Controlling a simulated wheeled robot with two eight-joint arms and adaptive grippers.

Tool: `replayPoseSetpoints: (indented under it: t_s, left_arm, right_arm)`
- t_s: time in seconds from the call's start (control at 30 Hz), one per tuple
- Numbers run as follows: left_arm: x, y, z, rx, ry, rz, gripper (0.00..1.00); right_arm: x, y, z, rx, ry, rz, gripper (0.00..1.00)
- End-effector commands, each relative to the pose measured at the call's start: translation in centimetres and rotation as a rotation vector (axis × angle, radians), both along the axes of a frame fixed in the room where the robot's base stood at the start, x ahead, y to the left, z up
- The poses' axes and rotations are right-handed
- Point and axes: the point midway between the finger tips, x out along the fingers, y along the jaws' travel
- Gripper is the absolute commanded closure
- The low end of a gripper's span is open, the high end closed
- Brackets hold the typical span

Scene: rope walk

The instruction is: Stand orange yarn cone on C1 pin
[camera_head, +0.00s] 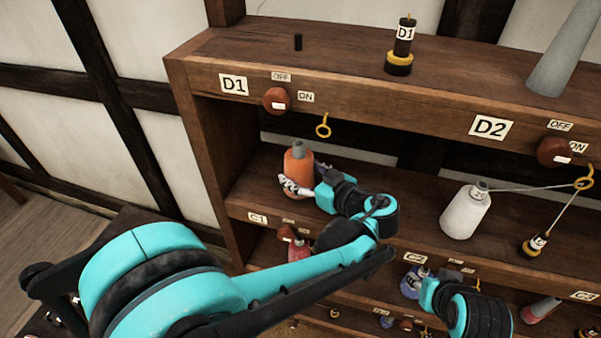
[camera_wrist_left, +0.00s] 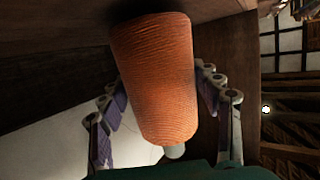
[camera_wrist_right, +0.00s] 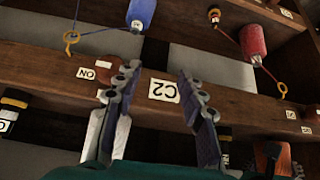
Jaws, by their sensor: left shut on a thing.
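The orange yarn cone (camera_head: 299,163) has a grey tip and looks about upright above the left end of the middle shelf, behind the C1 label (camera_head: 258,218). My left gripper (camera_head: 297,186) is shut on it low down, with a finger across its front. In the left wrist view the cone (camera_wrist_left: 158,75) sits between the two fingers of the gripper (camera_wrist_left: 160,85), grey tip toward the bottom. The C1 pin is hidden, and I cannot tell whether the cone is around it. My right gripper (camera_wrist_right: 155,85) is open and empty before the C2 label (camera_wrist_right: 164,90).
A white yarn cone (camera_head: 465,212) stands right on the same shelf, its thread running to a yellow ring (camera_head: 583,183). A yellow ring (camera_head: 323,127) hangs above C1's bay. The upper shelf (camera_head: 340,54) holds a bare black pin (camera_head: 298,42) and a D1 bobbin (camera_head: 402,45).

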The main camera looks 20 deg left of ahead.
Motion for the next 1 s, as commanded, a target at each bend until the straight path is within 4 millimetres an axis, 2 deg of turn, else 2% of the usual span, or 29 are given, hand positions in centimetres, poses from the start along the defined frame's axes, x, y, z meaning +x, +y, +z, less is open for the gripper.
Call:
replayPoseSetpoints:
  t_s: [0.43, 0.97, 1.0]
  left_arm:
    - [0.0, 0.0, -0.1, 0.001, -0.001, 0.0, 0.71]
    - [0.0, 0.0, -1.1, 0.001, -0.001, 0.0, 0.71]
    - [0.0, 0.0, -1.0, 0.001, -0.001, 0.0, 0.28]
  right_arm:
    - [0.0, 0.0, -0.2, 0.0, 0.0, 0.0, 0.6]
    - [0.0, 0.0, -1.1, 0.0, 0.0, 0.0, 0.6]
    - [0.0, 0.0, -1.0, 0.0, 0.0, 0.0, 0.6]
